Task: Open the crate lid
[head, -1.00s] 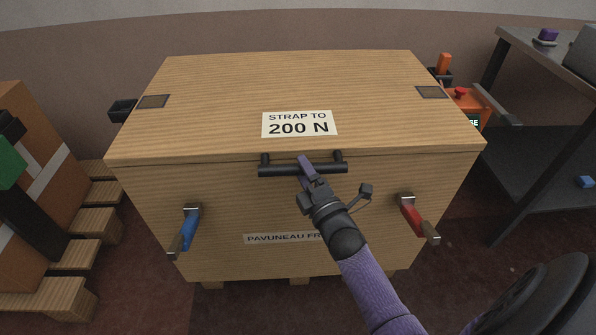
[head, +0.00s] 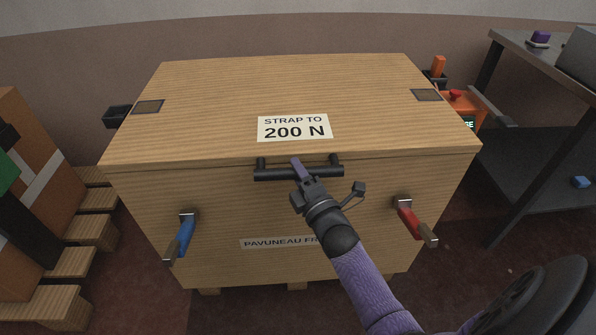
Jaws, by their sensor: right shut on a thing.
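The wooden crate (head: 220,210) stands in front of me, with its lid (head: 220,100) down on top. A label on the lid reads "STRAP TO 200 N". A black bar handle (head: 267,173) sits at the lid's front edge. My right gripper (head: 297,168) is shut on the handle near its middle. A blue-handled latch (head: 183,237) is on the crate's front at left and a red-handled latch (head: 411,222) at right; both hang slanting downward. My arm hides part of the crate's lower front label. My left gripper is not in view.
Wooden pallets (head: 80,228) with a brown strapped load (head: 45,160) stand close at left. A grey shelf table (head: 530,150) stands at right, and an orange case (head: 460,108) is behind the crate's right side. A wall is behind.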

